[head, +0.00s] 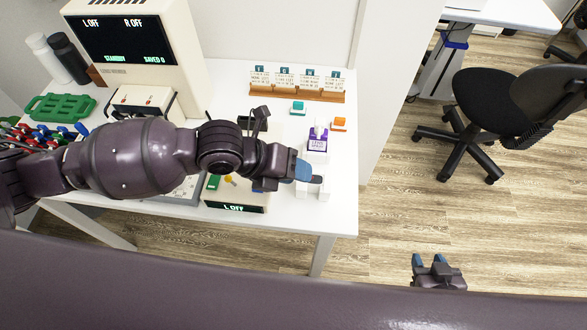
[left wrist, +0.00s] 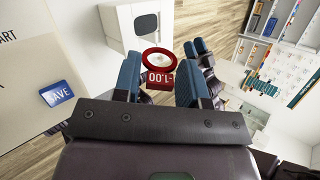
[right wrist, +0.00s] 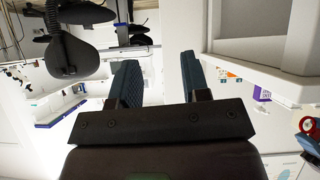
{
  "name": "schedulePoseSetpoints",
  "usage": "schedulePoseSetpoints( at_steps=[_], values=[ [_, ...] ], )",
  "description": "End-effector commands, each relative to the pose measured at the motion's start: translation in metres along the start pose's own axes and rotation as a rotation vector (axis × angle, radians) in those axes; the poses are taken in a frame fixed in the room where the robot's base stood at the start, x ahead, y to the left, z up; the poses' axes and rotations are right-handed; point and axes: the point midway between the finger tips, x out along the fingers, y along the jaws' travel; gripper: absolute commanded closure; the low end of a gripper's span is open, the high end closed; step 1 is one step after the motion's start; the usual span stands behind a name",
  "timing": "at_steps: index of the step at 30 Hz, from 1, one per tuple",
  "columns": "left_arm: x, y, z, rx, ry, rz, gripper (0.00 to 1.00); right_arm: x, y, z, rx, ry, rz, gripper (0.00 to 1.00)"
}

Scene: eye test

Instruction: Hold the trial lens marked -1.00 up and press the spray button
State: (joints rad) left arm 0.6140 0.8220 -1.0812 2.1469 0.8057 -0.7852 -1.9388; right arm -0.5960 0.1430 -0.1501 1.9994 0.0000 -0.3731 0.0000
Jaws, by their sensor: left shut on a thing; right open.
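My left gripper (head: 303,177) is above the table's front right part in the head view. In the left wrist view its blue fingers (left wrist: 158,80) are shut on a red-rimmed trial lens (left wrist: 145,65) with a red tag reading -1.00. The ring stands out beyond the fingertips. In the head view I cannot make out the lens; the red ring shows at the right edge of the right wrist view (right wrist: 307,124). My right gripper (head: 432,262) is open and empty, lower right, over the floor. A small purple-and-white item (head: 318,139) stands on the table; I cannot tell whether it holds the spray button.
A blue SAVE button (left wrist: 57,93) shows below my left wrist. A black chair (head: 500,100) stands to the right.

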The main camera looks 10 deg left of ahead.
Motion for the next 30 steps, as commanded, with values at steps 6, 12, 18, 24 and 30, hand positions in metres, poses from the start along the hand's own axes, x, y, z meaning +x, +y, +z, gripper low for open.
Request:
schedulePoseSetpoints(
  at_steps=[6, 12, 18, 24, 30],
  values=[
    [-0.001, -0.001, 0.001, 0.002, -0.001, -0.001, 0.83, -0.003, 0.001, 0.004, 0.001, -0.008, 0.002, 0.57],
    [0.000, 0.000, 0.001, 0.000, 0.000, -0.001, 0.83, -0.001, 0.001, 0.002, -0.002, -0.005, 0.001, 0.68],
    [0.000, 0.000, 0.000, 0.000, 0.000, 0.000, 0.83, 0.016, -0.001, -0.028, -0.011, 0.055, -0.009, 0.99],
    [0.000, 0.000, 0.000, 0.000, 0.000, 0.000, 0.83, 0.048, -0.011, -0.102, -0.048, 0.192, -0.043, 1.00],
    [0.000, 0.000, 0.000, 0.000, 0.000, 0.000, 0.83, 0.070, -0.035, -0.184, -0.097, 0.339, -0.101, 1.00]
  ],
)
